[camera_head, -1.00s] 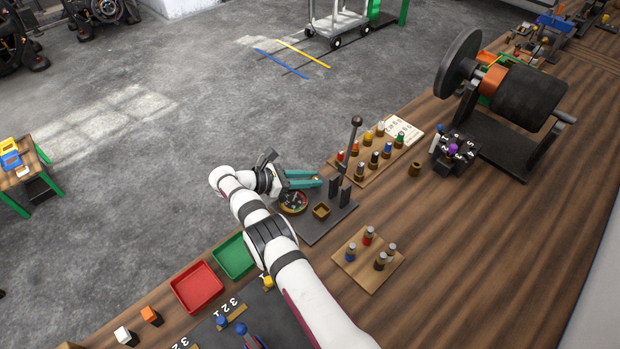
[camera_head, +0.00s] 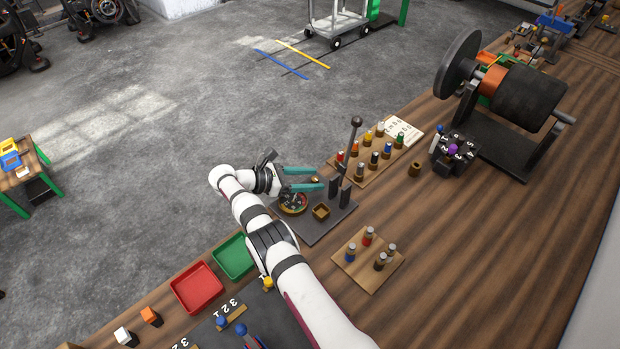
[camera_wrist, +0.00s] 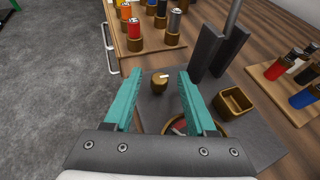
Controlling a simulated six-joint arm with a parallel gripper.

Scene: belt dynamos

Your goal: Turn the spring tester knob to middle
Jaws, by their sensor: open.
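The spring tester is a dark grey plate (camera_head: 323,230) with a dial gauge (camera_head: 293,202), a small brass square cup (camera_head: 321,211) and an upright lever (camera_head: 352,143) between two dark posts. A small brass knob (camera_wrist: 159,82) with a pale pointer mark shows in the wrist view, and a bit of it shows in the head view (camera_head: 315,180). My gripper (camera_head: 320,178) has teal fingers spread apart. In the wrist view the knob lies between and beyond the open fingertips (camera_wrist: 160,75), untouched as far as I can see. The dial gauge is partly hidden below the right finger.
A wooden board with several coloured cylinders (camera_head: 374,158) stands behind the tester. A smaller board (camera_head: 367,260) with several cylinders is to its front right. Red (camera_head: 197,288) and green (camera_head: 234,257) trays lie to the front left.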

